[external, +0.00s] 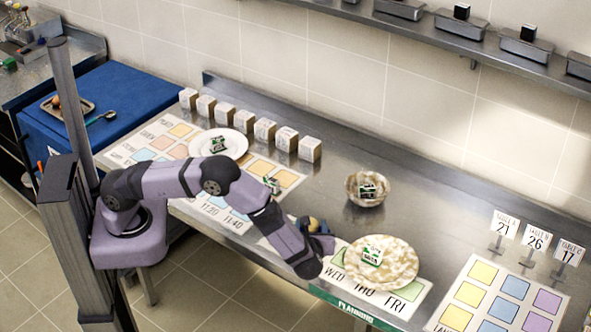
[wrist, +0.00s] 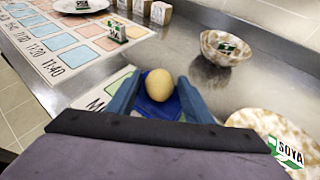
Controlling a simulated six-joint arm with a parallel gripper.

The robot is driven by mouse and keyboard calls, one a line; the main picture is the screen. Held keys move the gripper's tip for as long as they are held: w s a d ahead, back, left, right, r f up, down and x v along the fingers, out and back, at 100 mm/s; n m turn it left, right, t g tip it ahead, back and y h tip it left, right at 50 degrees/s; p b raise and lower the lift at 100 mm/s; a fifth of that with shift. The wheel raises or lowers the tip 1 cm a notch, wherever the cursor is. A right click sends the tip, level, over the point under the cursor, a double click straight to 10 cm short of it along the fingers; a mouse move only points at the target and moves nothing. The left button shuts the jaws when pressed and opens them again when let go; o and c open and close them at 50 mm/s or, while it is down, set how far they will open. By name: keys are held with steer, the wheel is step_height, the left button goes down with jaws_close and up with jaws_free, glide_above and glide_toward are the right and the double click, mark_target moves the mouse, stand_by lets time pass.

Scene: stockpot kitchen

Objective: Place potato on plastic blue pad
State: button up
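The tan potato (external: 313,225) is at my gripper, near the table's front edge. In the wrist view the potato (wrist: 159,84) lies between the two blue-grey fingers of my gripper (wrist: 160,80), with a narrow gap at each side, so the gripper looks open around it. A bright blue pad (wrist: 178,108) shows below and beside the potato between the fingers. The potato appears to be on the pad, but its underside is hidden. In the external view my gripper (external: 316,236) and arm hide most of the pad.
A speckled plate (external: 402,258) with a SOYA carton is just right of my gripper. A speckled bowl (external: 377,198) with a carton stands behind. A white plate (external: 232,151) and several white blocks (external: 265,130) are farther left. Bare metal lies between the bowl and the blocks.

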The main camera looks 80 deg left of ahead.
steer(key=shift+r, duration=0.1)
steer(key=shift+r, duration=0.15)
steer(key=shift+d, duration=0.3)
steer(key=b+v, duration=0.4)
steer(key=v, duration=0.7)
steer(key=s+a+n+g+h, duration=0.1)
steer(key=s+a+n, duration=0.1)
steer(key=s, duration=0.1)
steer(key=s+a+n+g+h, duration=0.1)
steer(key=s+a+n+h, duration=0.1)
steer(key=s+a, duration=0.1)
steer(key=s+a+f+n+g+h, duration=0.1)
steer(key=s+a+n+g+h, duration=0.1)
steer(key=s+a+n, duration=0.1)
steer(key=shift+s, duration=0.4)
steer(key=s+f+n+t+h, duration=0.1)
steer(key=s+f+n+h, duration=0.1)
steer(key=s+n+h, duration=0.6)
steer(key=shift+s+n, duration=2.7)
steer(key=shift+s, duration=0.6)
